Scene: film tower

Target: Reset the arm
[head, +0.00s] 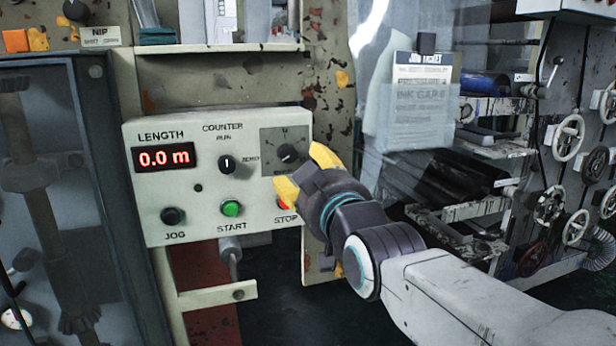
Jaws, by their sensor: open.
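My gripper (301,173) has two yellow fingers spread apart and empty. It is in front of the right side of the control panel (185,228), by the dark dial (289,153). My arm reaches in from the lower right and is bent at the wrist. The lower finger partly covers the red stop button (283,205). I cannot tell whether the fingers touch the panel.
The panel has a 0.0 m display (165,159), a counter knob (227,164), a green start button (231,209) and a black jog button (172,216). A job ticket (422,80) hangs behind. Handwheels (568,138) stand at right.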

